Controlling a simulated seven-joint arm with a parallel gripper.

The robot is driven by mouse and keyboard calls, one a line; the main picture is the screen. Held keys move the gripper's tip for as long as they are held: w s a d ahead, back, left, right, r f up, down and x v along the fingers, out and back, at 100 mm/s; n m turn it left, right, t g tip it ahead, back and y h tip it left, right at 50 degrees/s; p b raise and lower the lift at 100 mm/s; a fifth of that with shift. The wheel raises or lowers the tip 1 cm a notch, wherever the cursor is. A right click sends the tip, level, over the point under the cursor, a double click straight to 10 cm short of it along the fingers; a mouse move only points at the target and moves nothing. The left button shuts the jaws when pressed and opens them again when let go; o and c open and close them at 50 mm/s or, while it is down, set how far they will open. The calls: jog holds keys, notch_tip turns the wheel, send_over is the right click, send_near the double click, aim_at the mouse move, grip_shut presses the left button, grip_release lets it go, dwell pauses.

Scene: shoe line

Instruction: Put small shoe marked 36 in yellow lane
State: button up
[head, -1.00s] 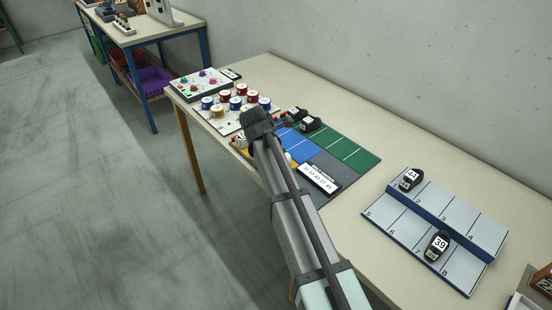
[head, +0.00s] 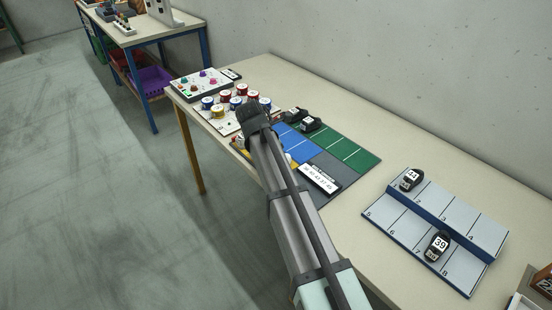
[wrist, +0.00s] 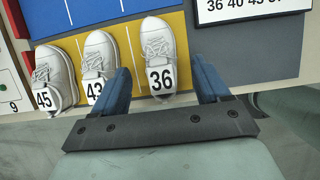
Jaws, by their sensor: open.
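In the wrist view, the white shoe marked 36 (wrist: 158,45) stands on the yellow lane (wrist: 128,34), toe pointing away and its number tag at the heel. My gripper (wrist: 160,66) is open, with one blue finger on each side of this shoe. There seems to be a gap on both sides, wider on the right. White shoes marked 43 (wrist: 98,58) and 45 (wrist: 52,72) stand left of it in the same lane. In the head view my arm hides most of the yellow lane and the shoe marked 36.
The blue lane (wrist: 92,10) lies beyond the yellow one. A number sign (head: 319,179) stands on the grey strip to the right. Black shoes (head: 309,124) are by the green lane (head: 352,152). Spools (head: 218,111) stand left.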

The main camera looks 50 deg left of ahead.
jog(key=v, duration=0.9)
jog(key=shift+r, duration=0.2)
